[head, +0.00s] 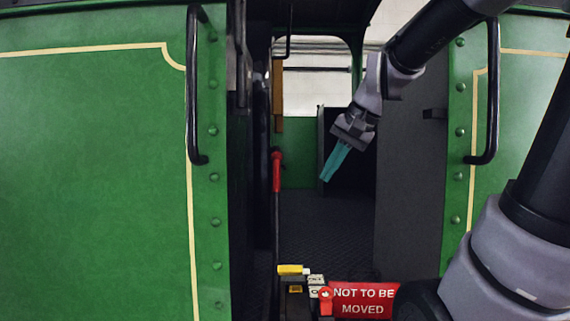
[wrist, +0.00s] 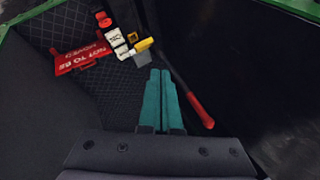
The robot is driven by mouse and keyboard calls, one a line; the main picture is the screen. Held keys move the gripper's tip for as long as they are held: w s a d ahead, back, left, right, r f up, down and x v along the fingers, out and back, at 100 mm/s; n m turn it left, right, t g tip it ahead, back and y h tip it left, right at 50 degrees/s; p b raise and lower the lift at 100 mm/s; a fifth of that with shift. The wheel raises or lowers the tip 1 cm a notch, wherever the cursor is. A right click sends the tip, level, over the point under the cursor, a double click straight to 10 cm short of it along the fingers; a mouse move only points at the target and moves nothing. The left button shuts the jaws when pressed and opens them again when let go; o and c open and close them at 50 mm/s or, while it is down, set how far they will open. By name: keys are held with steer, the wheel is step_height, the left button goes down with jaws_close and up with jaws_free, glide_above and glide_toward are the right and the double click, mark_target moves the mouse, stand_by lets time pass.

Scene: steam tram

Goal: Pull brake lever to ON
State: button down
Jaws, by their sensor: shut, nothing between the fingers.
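The brake lever is a dark upright rod with a red handle (head: 277,172), standing in the cab doorway in the head view. In the wrist view its red handle (wrist: 199,108) lies right of my fingertips, with the dark rod running up and left from it. My gripper (head: 329,174) has teal fingers, pressed together and empty, pointing down and left. In the head view it is to the right of the red handle, apart from it. The fingers also show in the wrist view (wrist: 160,75).
Green cab walls with black handrails (head: 194,85) (head: 491,95) flank the opening.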

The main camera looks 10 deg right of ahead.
steer(key=w+d+m+y, duration=0.2)
steer(key=w+m, duration=0.1)
steer(key=w, duration=0.8)
steer(key=w+d+m+y, duration=0.2)
steer(key=w+m+y, duration=0.1)
steer(key=w, duration=0.8)
steer(key=w+d+m+t+y, duration=0.1)
steer(key=w+d+m+y, duration=0.1)
steer(key=w, duration=0.9)
steer(key=shift+w+d+m+y, duration=0.2)
steer(key=shift+w+m+y, duration=0.15)
steer(key=shift+m, duration=0.25)
steer(key=w+a+f, duration=0.1)
steer(key=w+a, duration=0.1)
steer(key=a, duration=0.7)
steer(key=shift+w, duration=0.25)
steer(key=shift+a, duration=0.1)
